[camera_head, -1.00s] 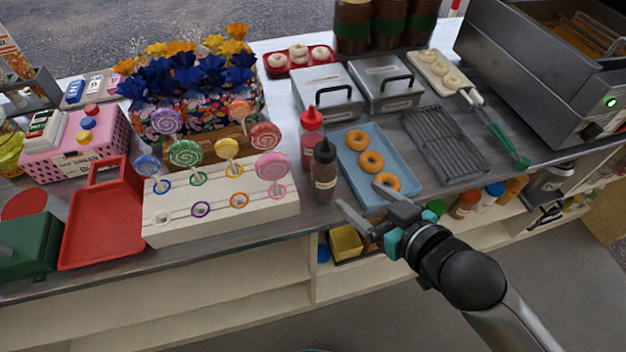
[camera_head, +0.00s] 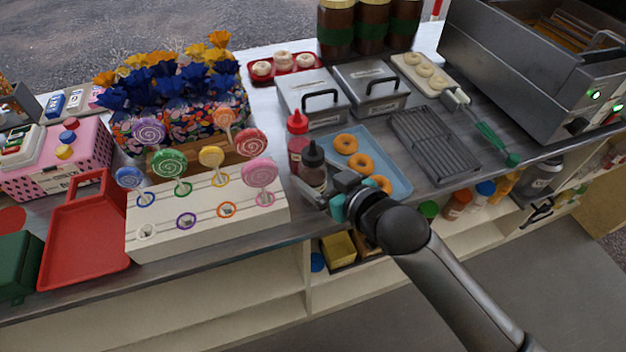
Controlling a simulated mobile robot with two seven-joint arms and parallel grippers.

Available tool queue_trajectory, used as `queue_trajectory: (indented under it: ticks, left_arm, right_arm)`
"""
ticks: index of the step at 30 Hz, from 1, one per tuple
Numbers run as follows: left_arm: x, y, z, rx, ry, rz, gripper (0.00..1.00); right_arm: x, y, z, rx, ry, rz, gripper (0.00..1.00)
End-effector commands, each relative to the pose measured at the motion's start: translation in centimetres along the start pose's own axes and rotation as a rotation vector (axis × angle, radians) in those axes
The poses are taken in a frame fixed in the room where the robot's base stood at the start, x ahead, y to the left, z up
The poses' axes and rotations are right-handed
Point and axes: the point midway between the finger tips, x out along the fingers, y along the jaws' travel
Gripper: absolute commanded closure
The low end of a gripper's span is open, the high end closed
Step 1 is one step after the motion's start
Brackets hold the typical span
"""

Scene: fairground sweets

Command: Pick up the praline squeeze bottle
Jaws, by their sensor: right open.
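The praline squeeze bottle seems to be the brown bottle with a black cap (camera_head: 314,168); its label is too small to read. It stands upright on the counter beside the blue tray. My right gripper (camera_head: 317,184) is open at the bottle's lower part. One finger shows at the bottle's near left side; the other is partly hidden, so I cannot tell whether either finger touches it. The bottle's base is partly hidden by the gripper. My left gripper is not in view.
A red-capped bottle (camera_head: 297,139) stands close behind. The blue tray (camera_head: 389,157) with doughnuts lies to the right, partly behind my gripper. The white lollipop stand (camera_head: 160,240) is close on the left. The counter's front edge runs below my gripper.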

Motion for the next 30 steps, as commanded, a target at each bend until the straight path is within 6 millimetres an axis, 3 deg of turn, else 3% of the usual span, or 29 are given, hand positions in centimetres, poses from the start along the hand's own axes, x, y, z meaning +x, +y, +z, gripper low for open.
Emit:
queue_trajectory:
  ticks: [9,19,30]
  left_arm:
    - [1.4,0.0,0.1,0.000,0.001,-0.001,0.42]
    - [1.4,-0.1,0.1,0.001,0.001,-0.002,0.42]
    - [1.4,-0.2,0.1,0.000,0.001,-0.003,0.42]
  right_arm:
    - [4.1,0.1,0.3,0.001,0.001,0.001,0.20]
    - [4.6,0.1,0.3,0.000,0.001,0.001,0.20]
    - [4.6,0.1,0.2,0.000,0.003,0.001,0.59]
